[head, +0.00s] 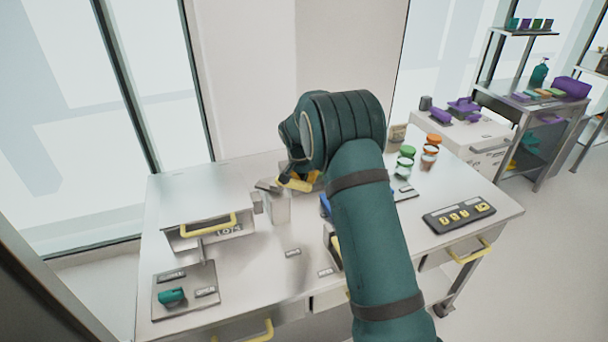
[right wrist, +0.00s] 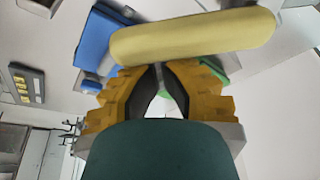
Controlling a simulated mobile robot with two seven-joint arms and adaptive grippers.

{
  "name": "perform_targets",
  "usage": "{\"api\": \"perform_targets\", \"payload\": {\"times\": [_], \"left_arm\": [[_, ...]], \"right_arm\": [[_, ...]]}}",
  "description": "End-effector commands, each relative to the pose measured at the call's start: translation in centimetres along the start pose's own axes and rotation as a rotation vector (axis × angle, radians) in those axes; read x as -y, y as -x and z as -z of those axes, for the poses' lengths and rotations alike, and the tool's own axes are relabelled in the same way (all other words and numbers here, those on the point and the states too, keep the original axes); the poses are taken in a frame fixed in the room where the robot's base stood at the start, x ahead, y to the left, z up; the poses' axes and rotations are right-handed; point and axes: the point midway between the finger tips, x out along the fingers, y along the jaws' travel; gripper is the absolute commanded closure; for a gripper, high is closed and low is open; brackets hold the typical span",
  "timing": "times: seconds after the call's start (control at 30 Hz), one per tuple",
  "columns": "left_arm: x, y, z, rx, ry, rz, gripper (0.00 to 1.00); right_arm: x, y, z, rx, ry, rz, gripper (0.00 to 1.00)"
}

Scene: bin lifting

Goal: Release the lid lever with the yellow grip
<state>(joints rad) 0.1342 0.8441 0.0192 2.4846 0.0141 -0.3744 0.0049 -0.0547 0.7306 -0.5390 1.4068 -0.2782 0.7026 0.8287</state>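The yellow grip (right wrist: 195,38) is a thick, pale yellow bar crossing the top of the right wrist view. A yellow bar (head: 293,184), likely the same grip, shows under my right wrist in the head view. My right gripper (right wrist: 159,70) has its orange-yellow fingers brought together at the tips, right at the lower edge of the bar. The bar lies across both fingers, not visibly between them. I cannot tell whether they touch. The lever's base and the lid are largely hidden by my right arm. My left gripper is not in view.
A metal bench holds a box with a yellow handle (head: 208,226), a plate with a teal part (head: 171,296), a dark button panel (head: 459,215) and jars with green and orange lids (head: 405,160). A blue object (right wrist: 97,38) sits beside the grip. The bench's front middle is mostly clear.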

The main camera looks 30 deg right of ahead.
Motion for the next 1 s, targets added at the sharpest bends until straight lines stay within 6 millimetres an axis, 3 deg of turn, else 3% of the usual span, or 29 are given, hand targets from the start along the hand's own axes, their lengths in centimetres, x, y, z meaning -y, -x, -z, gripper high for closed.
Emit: {"api": "perform_targets", "payload": {"times": [0.7,1.0], "left_arm": [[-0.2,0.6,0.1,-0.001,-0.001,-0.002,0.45],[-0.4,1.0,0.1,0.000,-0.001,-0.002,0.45]], "right_arm": [[-0.2,2.0,-5.4,0.000,-0.613,-0.216,1.00],[0.2,2.4,-6.7,0.000,-0.706,-0.247,1.00]]}}
